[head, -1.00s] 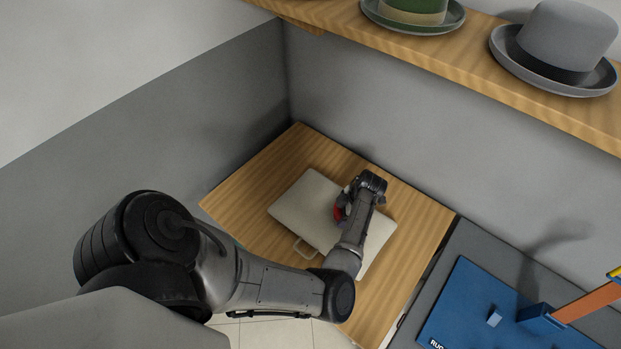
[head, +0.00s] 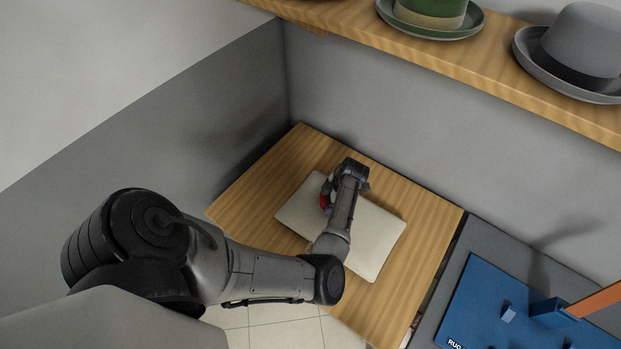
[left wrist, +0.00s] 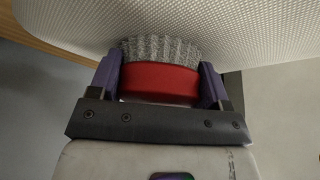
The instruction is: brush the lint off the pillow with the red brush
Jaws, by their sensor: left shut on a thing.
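The pale pillow (head: 375,240) lies on a wooden table; it also fills the top of the left wrist view (left wrist: 270,30). My left gripper (head: 330,190) is over the pillow's far left part. In the left wrist view the gripper (left wrist: 160,85) is shut on the red brush (left wrist: 158,84), with a finger on each side. The brush's grey bristles (left wrist: 160,48) face the pillow and appear to touch it. In the head view only a bit of red (head: 325,197) shows beside the gripper. No lint can be made out. My right gripper is not in view.
The wooden table (head: 265,190) has bare room left of the pillow and in front. Grey walls stand behind and left. A shelf with a green hat (head: 430,12) and a grey hat (head: 580,45) hangs above. A blue board (head: 485,300) lies at the right.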

